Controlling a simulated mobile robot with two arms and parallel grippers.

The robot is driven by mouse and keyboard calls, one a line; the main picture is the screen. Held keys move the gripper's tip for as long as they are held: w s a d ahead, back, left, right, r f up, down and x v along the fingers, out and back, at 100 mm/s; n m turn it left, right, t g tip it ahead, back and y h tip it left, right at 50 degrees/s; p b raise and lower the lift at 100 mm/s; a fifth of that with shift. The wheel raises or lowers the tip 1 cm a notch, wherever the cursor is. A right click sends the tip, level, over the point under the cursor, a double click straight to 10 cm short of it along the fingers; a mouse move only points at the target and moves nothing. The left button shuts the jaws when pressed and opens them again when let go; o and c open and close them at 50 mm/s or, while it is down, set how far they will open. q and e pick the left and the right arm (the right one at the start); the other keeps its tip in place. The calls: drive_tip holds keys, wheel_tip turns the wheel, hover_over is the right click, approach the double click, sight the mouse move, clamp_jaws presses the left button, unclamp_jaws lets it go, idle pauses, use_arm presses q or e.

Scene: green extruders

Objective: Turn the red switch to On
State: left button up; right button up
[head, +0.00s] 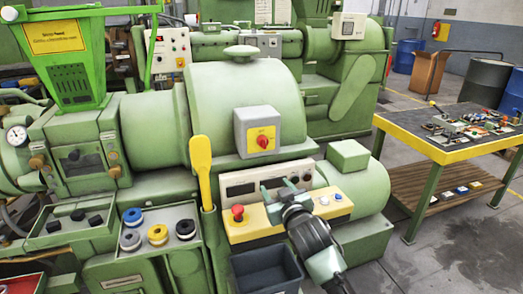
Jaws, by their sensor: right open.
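The red switch (263,142) is a rotary knob on a yellow plate, on the front of a grey box (241,121) fixed to the green extruder (190,80). The knob is small, and I cannot read its position or the labels for sure. My right gripper (278,187) is open and empty. It is below and a little right of the switch, apart from it, in front of the yellow control panel (262,219). It hides part of that panel. My left gripper is not in view.
A red mushroom button (237,212) sits on the panel, left of my right gripper. A yellow paddle-shaped lever (202,165) stands left of the switch box. A dark open bin (268,272) is below the panel. A yellow-edged workbench (455,150) with small parts stands at right.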

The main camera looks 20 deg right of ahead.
drive_tip(key=t, duration=0.2)
approach(265, 145)
drive_tip(key=w, duration=0.2)
use_arm(q)
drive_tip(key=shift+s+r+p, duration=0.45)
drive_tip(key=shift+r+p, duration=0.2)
drive_tip(key=shift+p, duration=0.05)
use_arm(e)
drive_tip(key=w, duration=0.7)
drive_tip(key=shift+w, duration=0.25)
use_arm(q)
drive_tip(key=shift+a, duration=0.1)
use_arm(e)
clamp_jaws()
